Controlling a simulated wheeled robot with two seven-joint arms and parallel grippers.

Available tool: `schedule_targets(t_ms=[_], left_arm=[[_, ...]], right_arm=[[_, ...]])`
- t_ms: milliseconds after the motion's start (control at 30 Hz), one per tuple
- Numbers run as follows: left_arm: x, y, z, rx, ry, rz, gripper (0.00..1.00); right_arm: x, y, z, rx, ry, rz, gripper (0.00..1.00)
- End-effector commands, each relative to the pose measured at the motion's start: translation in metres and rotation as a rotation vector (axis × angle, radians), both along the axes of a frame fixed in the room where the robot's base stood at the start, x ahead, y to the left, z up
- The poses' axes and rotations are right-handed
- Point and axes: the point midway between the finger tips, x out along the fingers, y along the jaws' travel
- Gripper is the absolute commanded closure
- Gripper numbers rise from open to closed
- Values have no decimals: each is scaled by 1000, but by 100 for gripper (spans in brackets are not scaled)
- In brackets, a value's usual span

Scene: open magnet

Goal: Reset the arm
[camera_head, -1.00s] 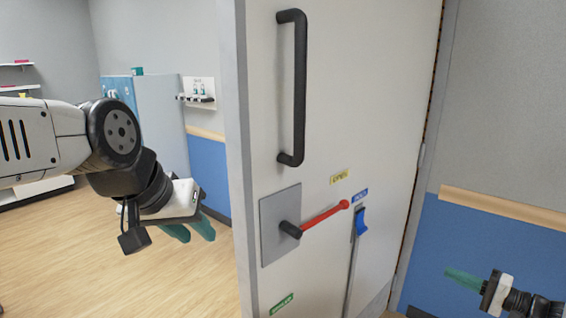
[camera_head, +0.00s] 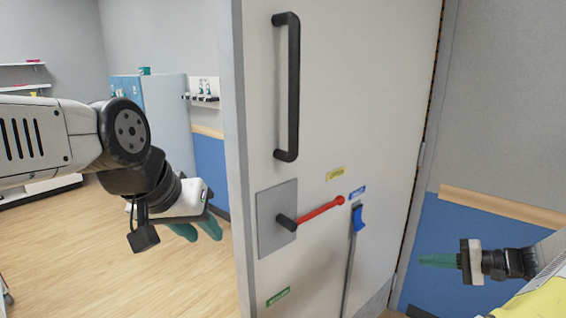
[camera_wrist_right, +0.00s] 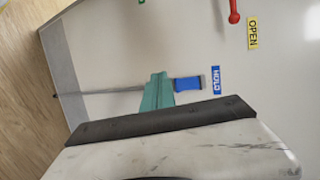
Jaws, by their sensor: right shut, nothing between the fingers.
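My left gripper (camera_head: 205,229) is at the left of the head view, in front of the open doorway and left of the door's edge. Its green fingers point down and right; their gap is hard to judge. My right gripper (camera_head: 437,260) is at the lower right of the head view, before the blue wall panel. Its green fingers are shut and empty, pointing left towards the door, and apart from it. The fingers also show in the right wrist view (camera_wrist_right: 157,92), overlapping the picture of the blue hold lever (camera_wrist_right: 188,84).
The white door (camera_head: 350,120) stands ajar in the middle, with a black pull handle (camera_head: 293,90), a red lever (camera_head: 320,211), an OPEN label and the blue hold lever (camera_head: 358,217). A blue cabinet (camera_head: 165,120) stands behind at left.

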Motion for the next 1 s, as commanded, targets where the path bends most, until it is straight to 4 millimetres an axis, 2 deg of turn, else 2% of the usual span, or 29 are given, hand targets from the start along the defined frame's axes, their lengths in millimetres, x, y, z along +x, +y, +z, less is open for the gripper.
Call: schedule_targets(t_ms=[233, 300, 500, 700, 900, 1000], left_arm=[[0, 0, 0, 0, 0, 0, 66], [0, 0, 0, 0, 0, 0, 66], [0, 0, 0, 0, 0, 0, 66], [0, 0, 0, 0, 0, 0, 66], [0, 0, 0, 0, 0, 0, 66], [0, 0, 0, 0, 0, 0, 66]], right_arm=[[2, 86, 51, -250, 144, 221, 100], [-4, 111, 69, -348, 180, 276, 100], [-32, 172, 118, -630, 219, 368, 100], [-72, 217, 165, -880, 160, 380, 100], [-118, 247, 203, -1060, 18, 331, 100], [-139, 257, 216, -1109, -67, 299, 100]])
